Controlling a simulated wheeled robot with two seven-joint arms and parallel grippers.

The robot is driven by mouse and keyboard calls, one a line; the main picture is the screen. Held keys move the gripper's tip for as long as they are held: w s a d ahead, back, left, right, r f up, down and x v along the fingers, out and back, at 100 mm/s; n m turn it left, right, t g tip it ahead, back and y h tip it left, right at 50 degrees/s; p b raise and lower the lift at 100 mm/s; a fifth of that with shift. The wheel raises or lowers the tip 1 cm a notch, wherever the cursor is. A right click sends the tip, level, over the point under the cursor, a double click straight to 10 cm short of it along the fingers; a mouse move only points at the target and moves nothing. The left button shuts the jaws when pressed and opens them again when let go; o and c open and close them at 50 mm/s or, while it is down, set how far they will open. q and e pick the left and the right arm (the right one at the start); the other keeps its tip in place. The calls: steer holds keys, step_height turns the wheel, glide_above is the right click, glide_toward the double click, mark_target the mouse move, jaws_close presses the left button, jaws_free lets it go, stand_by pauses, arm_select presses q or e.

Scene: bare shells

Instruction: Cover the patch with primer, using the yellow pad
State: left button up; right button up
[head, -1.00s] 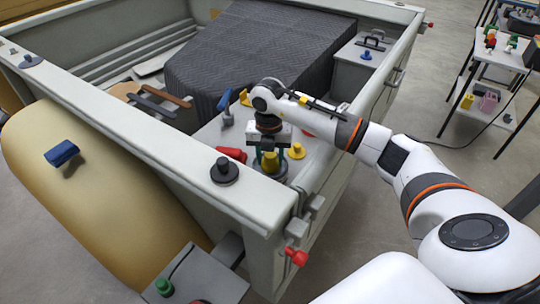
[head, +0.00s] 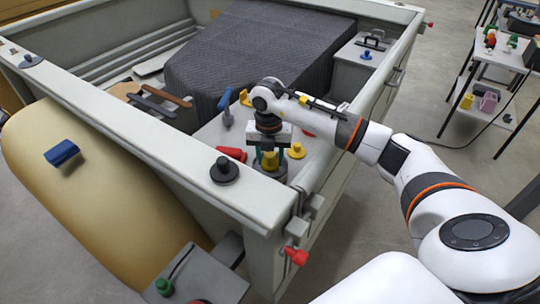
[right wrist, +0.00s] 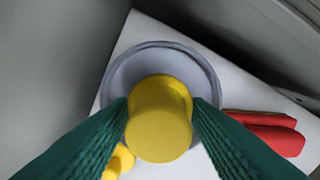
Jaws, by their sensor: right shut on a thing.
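My right gripper (head: 268,155) points down inside the open grey shell. In the right wrist view its green fingers are shut on a yellow pad (right wrist: 160,118) by its round knob. The pad stands upright over a grey round disc (right wrist: 190,62) that lies on a pale surface; I cannot tell whether the disc is part of the pad. I cannot make out the patch or any primer for certain. My left gripper is out of view.
A smaller yellow knob (head: 296,151) and a red object (head: 231,154) lie close to the gripper. A black knob (head: 224,172) stands on the shell's rim (head: 150,140). A dark ribbed block (head: 262,55) fills the back. A blue pad (head: 62,152) rests on a tan panel (head: 95,190).

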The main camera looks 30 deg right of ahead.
steer(key=shift+r+p, duration=2.35)
steer(key=shift+r, duration=1.1)
